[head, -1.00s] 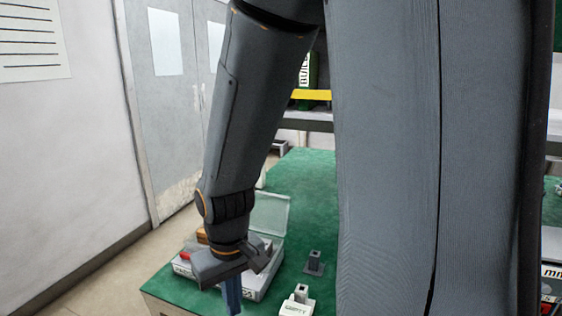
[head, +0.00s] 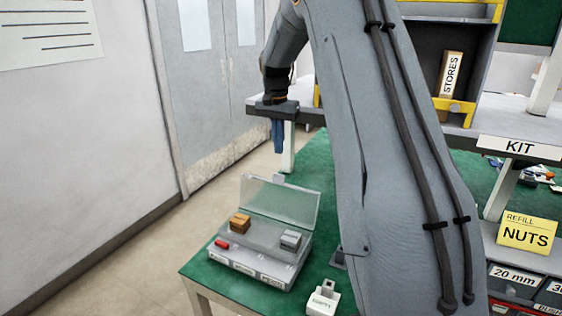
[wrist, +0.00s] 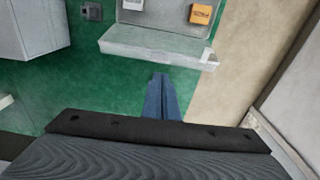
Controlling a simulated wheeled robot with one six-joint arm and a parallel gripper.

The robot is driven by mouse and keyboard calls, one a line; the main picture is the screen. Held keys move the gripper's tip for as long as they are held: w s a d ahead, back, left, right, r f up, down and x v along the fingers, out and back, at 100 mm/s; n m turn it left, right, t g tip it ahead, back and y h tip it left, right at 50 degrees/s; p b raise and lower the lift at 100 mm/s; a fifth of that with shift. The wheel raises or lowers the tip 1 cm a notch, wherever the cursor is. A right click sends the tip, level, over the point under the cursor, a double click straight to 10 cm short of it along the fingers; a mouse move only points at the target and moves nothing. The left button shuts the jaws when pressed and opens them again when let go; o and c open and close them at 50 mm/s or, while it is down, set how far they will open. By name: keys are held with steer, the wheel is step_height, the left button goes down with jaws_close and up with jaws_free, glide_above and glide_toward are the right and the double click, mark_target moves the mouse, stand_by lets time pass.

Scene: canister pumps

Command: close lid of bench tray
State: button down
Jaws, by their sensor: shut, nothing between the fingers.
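The bench tray (head: 250,274) is a light grey box near the front left corner of the green bench. Its translucent lid (head: 280,203) stands open, raised at the back edge. In the tray lie an orange-brown block (head: 240,223), a red piece (head: 222,244) and a grey block (head: 291,240). My gripper (head: 279,150) is shut and empty, above and behind the lid, pointing down. In the wrist view my shut blue fingers (wrist: 161,98) sit short of the lid (wrist: 158,48), with a gap of green bench visible between them. They do not appear to touch it.
A white block fitting (head: 323,299) stands right of the tray. Shelving with a box marked STORES (head: 450,75) is behind my arm. A yellow NUTS card (head: 527,232) and drawers are at the right. Floor lies left of the bench.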

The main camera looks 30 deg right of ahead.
steer(key=f+p, duration=0.1)
steer(key=f, duration=0.2)
steer(key=d+f+p, duration=0.1)
steer(key=f+p, duration=0.1)
steer(key=f, duration=0.1)
steer(key=w+f+p, duration=0.1)
steer(key=f, duration=0.2)
steer(key=shift+d+f, duration=0.15)
steer(key=shift+f, duration=0.05)
